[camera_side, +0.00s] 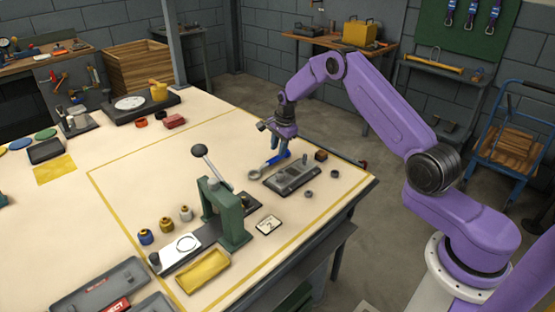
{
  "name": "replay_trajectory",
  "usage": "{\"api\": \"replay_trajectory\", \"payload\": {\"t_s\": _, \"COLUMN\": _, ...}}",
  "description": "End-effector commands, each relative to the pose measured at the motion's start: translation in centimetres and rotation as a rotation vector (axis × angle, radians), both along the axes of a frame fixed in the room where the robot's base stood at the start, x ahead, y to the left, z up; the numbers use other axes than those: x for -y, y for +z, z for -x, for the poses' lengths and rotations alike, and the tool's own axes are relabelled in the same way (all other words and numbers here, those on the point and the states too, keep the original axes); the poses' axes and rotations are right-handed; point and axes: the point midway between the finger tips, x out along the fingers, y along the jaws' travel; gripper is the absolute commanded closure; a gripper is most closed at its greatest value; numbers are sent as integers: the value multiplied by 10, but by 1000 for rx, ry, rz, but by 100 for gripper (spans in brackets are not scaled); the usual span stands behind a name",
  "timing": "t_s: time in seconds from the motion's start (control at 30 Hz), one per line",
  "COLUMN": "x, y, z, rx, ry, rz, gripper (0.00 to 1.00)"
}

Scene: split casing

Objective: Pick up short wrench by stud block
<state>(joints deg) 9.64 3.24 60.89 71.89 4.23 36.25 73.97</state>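The short wrench (276,159) has a blue handle and a grey ring end at its lower left. It lies at the far-left side of the dark grey stud block (292,180), which rests on the pale table. My gripper (279,149) points down at the handle, with its fingertips right above or around the blue part. Whether the fingers touch the wrench or are closed on it is too small to tell.
A green press with a raised lever (225,205) stands to the front left of the block. A white card (268,225) lies in front.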

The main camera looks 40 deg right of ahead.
Motion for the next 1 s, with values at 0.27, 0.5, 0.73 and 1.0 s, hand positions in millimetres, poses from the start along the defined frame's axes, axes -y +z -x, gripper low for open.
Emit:
{"api": "replay_trajectory", "payload": {"t_s": 0.27, "x": 3, "y": -35, "z": -8, "rx": -2, "ry": 0, "rz": -1, "gripper": 71}}
{"api": "replay_trajectory", "payload": {"t_s": 0.5, "x": 3, "y": -46, "z": -10, "rx": 0, "ry": 0, "rz": 0, "gripper": 71}}
{"api": "replay_trajectory", "payload": {"t_s": 0.73, "x": 3, "y": -46, "z": -10, "rx": 0, "ry": 0, "rz": 0, "gripper": 87}}
{"api": "replay_trajectory", "payload": {"t_s": 1.0, "x": 3, "y": -45, "z": -11, "rx": 1, "ry": 0, "rz": 0, "gripper": 100}}
